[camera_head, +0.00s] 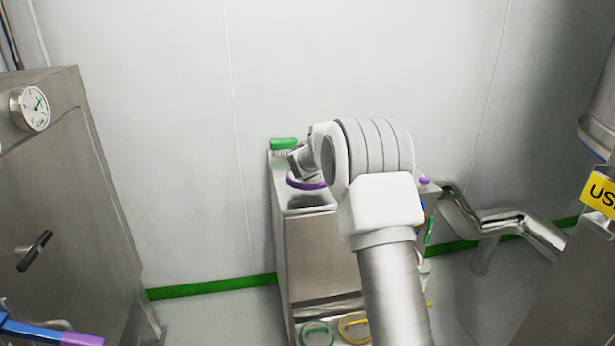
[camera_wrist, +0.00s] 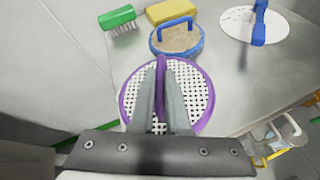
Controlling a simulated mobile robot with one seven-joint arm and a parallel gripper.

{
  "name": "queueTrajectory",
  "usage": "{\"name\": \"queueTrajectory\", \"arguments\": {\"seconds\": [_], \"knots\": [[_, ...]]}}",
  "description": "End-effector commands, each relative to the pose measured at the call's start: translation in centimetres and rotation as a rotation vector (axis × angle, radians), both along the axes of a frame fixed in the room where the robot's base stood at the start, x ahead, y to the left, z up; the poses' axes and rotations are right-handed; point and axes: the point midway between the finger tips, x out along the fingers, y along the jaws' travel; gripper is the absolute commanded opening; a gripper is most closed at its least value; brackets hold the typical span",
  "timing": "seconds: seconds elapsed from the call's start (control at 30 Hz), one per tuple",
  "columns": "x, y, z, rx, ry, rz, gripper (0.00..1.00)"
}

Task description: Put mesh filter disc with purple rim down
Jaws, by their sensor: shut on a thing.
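The mesh filter disc with purple rim (camera_wrist: 201,92) is white with dark holes and has an upright purple handle. My gripper (camera_wrist: 160,85) is shut on that handle, with a grey finger on either side. The disc lies flat over the steel cabinet top (camera_wrist: 235,95); I cannot tell whether it touches it. The fingers and palm hide its middle and near edge. In the head view, part of the purple rim (camera_head: 307,184) shows below my gripper (camera_head: 297,163), at the left of the cabinet top (camera_head: 312,203). My arm hides the rest.
A blue-rimmed disc (camera_wrist: 181,43) with a blue handle stands just behind the purple one. Behind are a green brush (camera_wrist: 118,18) and a yellow block (camera_wrist: 172,10). A white disc with blue handle (camera_wrist: 235,22) lies farther right. Bare steel is free right of the purple disc.

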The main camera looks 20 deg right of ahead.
Motion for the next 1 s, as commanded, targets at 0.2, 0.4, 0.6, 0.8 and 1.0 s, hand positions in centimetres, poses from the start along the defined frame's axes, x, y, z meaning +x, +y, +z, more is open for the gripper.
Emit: {"name": "queueTrajectory", "arguments": {"seconds": [0.2,0.4,0.6,0.8,1.0], "knots": [[0.3,0.3,-2.3,-0.001,0.001,-0.001,0.00],[0.3,0.3,-4.3,0.000,-0.001,0.000,0.00],[0.3,0.3,-4.2,-0.001,-0.002,-0.001,0.00],[0.3,0.4,-4.6,0.000,-0.001,0.000,0.00],[0.3,0.3,-4.5,0.000,-0.001,0.000,0.44]]}}
